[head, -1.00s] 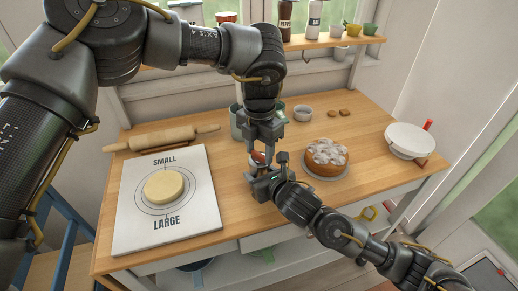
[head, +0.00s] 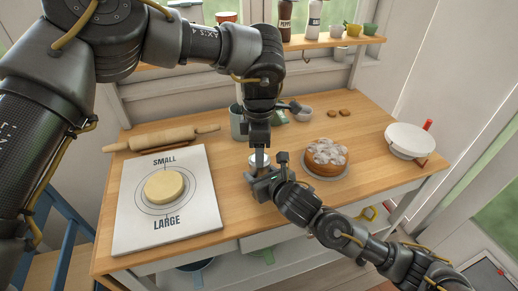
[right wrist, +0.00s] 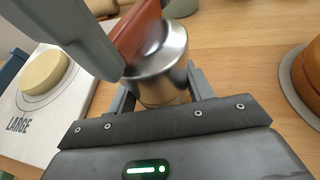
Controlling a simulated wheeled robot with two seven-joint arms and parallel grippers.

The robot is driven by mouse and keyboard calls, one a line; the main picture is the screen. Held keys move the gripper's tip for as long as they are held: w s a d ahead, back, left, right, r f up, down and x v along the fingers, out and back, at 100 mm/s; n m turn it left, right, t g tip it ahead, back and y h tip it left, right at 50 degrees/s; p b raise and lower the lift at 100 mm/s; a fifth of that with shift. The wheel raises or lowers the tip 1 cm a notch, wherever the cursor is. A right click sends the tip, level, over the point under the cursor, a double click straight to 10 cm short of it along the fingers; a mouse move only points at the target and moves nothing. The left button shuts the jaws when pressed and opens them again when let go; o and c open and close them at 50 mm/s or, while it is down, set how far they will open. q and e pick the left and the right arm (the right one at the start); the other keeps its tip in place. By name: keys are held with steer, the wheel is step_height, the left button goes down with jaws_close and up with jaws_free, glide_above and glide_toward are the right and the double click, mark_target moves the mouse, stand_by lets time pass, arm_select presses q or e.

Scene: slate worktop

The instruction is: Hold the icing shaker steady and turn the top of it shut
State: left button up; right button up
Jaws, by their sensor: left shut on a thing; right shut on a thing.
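The icing shaker (head: 259,160) is a silver metal cylinder standing upright near the middle of the worktop; it also shows in the right wrist view (right wrist: 160,72). My right gripper (head: 268,172) is shut on its body, low down, from the front right. My left gripper (head: 258,147) reaches down from above and is shut on the shaker's top. In the right wrist view a grey left finger lies against a reddish-brown flat piece (right wrist: 138,35) over the top. The left gripper hides much of the top, so its exact position cannot be read.
A board (head: 130,222) with dough on it lies to the left, with a rolling pin (head: 160,138) behind. A cake (head: 326,155) stands close on the right. The front right worktop is clear.

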arm_select(q)
steer(key=shift+m, duration=0.6)
steer(key=o, duration=1)
steer(key=shift+r, duration=0.1)
step_height(320, 180, up, 12)
arm_select(e)
steer(key=o, duration=1.1)
